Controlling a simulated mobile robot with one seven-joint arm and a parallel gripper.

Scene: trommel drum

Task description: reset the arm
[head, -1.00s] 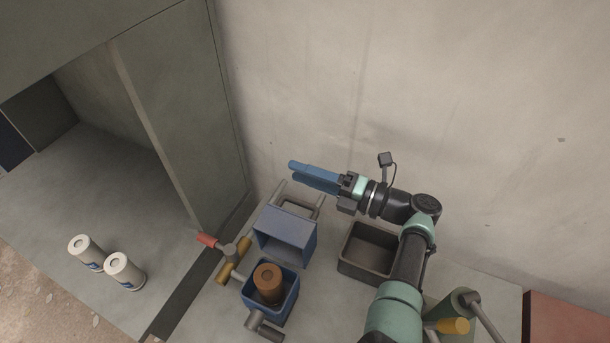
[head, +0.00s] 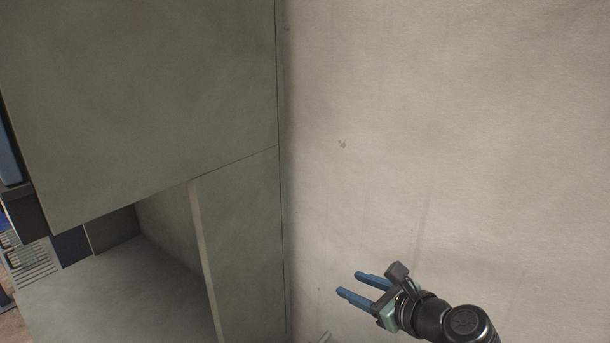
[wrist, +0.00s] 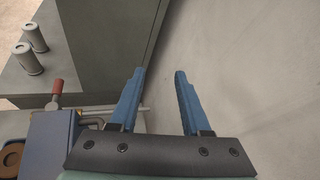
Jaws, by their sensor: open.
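My gripper (head: 350,284) shows at the bottom right of the head view, in front of the pale wall. Its two blue fingers are apart, with nothing between them. In the wrist view my gripper (wrist: 160,75) is also open and empty, its fingers pointing along the wall towards the grey cabinet. My arm runs out of the head view at the bottom.
The pale wall (head: 450,120) is close beside my gripper. A grey-green cabinet (head: 140,100) stands at left. The wrist view shows two grey-white cans (wrist: 27,58) (wrist: 36,36), a blue box (wrist: 52,140), a red-handled lever (wrist: 57,88) and a brown ring-shaped top (wrist: 11,157) at lower left.

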